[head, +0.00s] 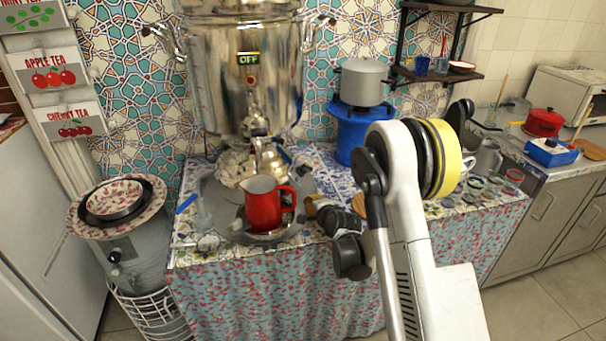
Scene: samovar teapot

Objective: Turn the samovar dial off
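The samovar (225,95) is a large shiny metal urn standing at the back of the cloth-covered table, in front of the tiled wall. A label reading OFF (248,59) is on its front, with a small reddish round spot (250,80) just below. Which way any dial there points is too small to tell. My gripper (338,222) seems to be the dark shape low over the table, right of the red pitcher and well apart from the samovar front. My arm partly covers it, and its fingers are not clear enough to judge.
A grey cylinder with a black knob (115,255) is at left.

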